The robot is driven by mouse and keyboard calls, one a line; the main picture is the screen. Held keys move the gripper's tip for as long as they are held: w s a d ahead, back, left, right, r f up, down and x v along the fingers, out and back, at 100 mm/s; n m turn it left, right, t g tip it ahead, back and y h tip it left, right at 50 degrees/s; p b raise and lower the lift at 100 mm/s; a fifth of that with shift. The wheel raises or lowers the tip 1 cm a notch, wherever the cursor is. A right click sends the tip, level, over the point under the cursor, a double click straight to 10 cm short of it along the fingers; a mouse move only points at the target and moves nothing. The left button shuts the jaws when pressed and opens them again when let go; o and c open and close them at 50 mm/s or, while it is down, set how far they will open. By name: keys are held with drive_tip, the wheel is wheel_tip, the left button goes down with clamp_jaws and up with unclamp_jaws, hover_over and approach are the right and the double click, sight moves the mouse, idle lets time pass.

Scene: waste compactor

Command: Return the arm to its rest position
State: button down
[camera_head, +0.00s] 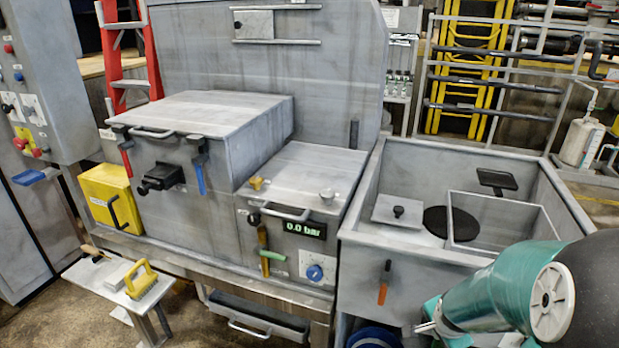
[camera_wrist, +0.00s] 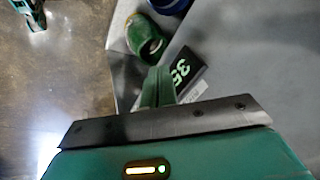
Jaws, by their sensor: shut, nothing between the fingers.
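My arm (camera_head: 515,292) shows in the head view as a teal link with a pale round joint cap, at the lower right in front of the sink-like bin. Its far end is cut off by the bottom of the picture. In the wrist view my gripper (camera_wrist: 158,88) shows as narrow green fingers, close together and empty, beyond a grey metal plate. A black panel with the number 35 lies just right of the fingertips. A green rounded thing (camera_wrist: 145,38) lies beyond them; I cannot tell what it is.
The grey bin (camera_head: 362,238) stands close beside my arm. The compactor (camera_head: 175,190) with its 0.0 bar display (camera_head: 304,228) stands left of it. A small bench (camera_head: 105,278) with a yellow-handled tool is at lower left. Bare floor shows at left in the wrist view.

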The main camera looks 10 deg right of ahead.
drive_tip(key=s+a+r+n, duration=0.1)
drive_tip(key=a+r+n, duration=0.8)
drive_tip(key=a+r, duration=0.45)
drive_tip(key=s+a+r+n+t+y, duration=0.1)
drive_tip(key=s+a+r+n+y, duration=0.1)
drive_tip(key=s+a+r+n, duration=0.4)
drive_tip(key=s+a+r, duration=0.1)
drive_tip(key=s+a, duration=0.1)
drive_tip(key=shift+a+r+n+y, duration=0.3)
drive_tip(key=shift+a+r+n, duration=0.05)
drive_tip(key=shift+a+n, duration=0.05)
